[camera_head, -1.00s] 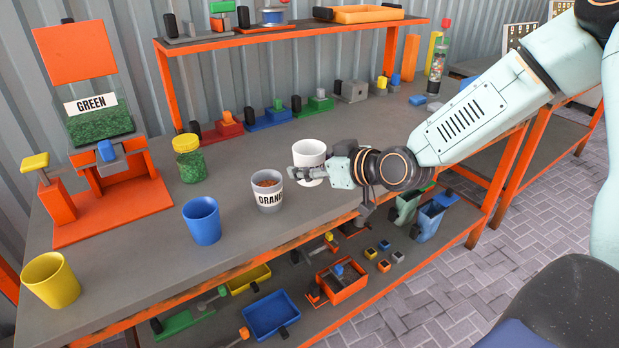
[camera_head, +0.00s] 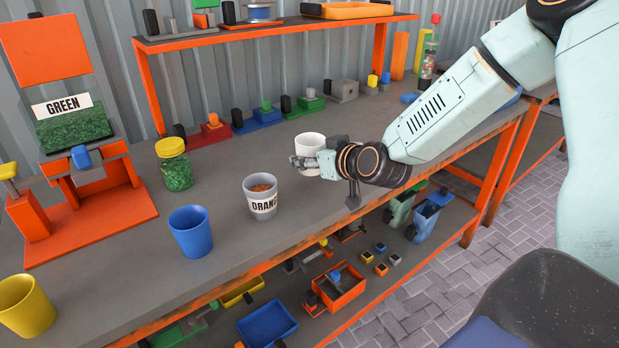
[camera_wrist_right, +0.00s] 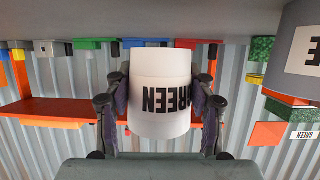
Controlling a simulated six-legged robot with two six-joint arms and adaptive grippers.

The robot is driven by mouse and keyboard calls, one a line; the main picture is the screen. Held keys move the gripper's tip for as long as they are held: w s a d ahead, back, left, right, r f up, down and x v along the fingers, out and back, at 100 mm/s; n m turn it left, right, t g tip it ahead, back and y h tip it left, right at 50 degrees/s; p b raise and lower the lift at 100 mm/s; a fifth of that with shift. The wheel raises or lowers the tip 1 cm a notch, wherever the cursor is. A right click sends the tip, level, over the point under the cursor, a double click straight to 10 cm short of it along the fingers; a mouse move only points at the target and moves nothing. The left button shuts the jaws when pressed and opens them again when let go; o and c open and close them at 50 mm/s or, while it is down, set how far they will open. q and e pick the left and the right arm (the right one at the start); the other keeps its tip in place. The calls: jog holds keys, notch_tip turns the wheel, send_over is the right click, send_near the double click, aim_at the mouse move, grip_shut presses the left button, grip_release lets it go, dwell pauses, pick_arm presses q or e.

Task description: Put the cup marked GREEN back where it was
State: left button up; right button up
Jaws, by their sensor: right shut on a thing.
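The white cup marked GREEN (camera_wrist_right: 160,98) is between the fingers of my right gripper (camera_wrist_right: 160,108), which is shut on it. The wrist view shows the black lettering facing the camera. In the head view the white cup (camera_head: 310,148) is upright at or just above the bench top, and I cannot tell whether its base touches. My right gripper (camera_head: 308,162) reaches it from the right and hides part of its side. A grey cup marked ORANGE (camera_head: 262,203), with orange-brown bits in it, stands left of and nearer than the white cup. My left gripper is not in view.
On the grey bench (camera_head: 225,170) stand a blue cup (camera_head: 189,235), a yellow cup (camera_head: 25,305), a jar with green bits (camera_head: 175,172) and an orange dispenser labelled GREEN (camera_head: 90,195). A raised shelf (camera_head: 270,27) runs behind. Bench space right of the ORANGE cup is clear.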

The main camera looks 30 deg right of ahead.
aim_at(317, 173)
jog(key=f, duration=0.1)
jog(key=f+b, duration=0.1)
jog(key=f, duration=0.1)
jog(key=shift+a+f+b, duration=0.3)
jog(key=shift+f, duration=0.1)
jog(key=shift+d, duration=0.2)
jog(key=shift+w+d+f, duration=0.1)
jog(key=shift+w+f, duration=0.1)
jog(key=shift+f, duration=0.05)
jog(key=o, duration=1)
jog(key=shift+s+a+r, duration=0.15)
jog(key=shift+a, duration=0.05)
jog(key=shift+o, duration=1)
jog(key=shift+d, duration=0.15)
jog(key=shift+r, duration=0.15)
jog(key=p+v, duration=0.5)
jog(key=v, duration=0.1)
jog(key=shift+s+r, duration=0.2)
jog(key=shift+r, duration=0.05)
jog(key=p+v, duration=0.4)
jog(key=shift+p, duration=0.4)
jog(key=shift+s+r+p, duration=0.1)
jog(key=shift+s+p, duration=0.55)
jog(key=shift+p, duration=0.05)
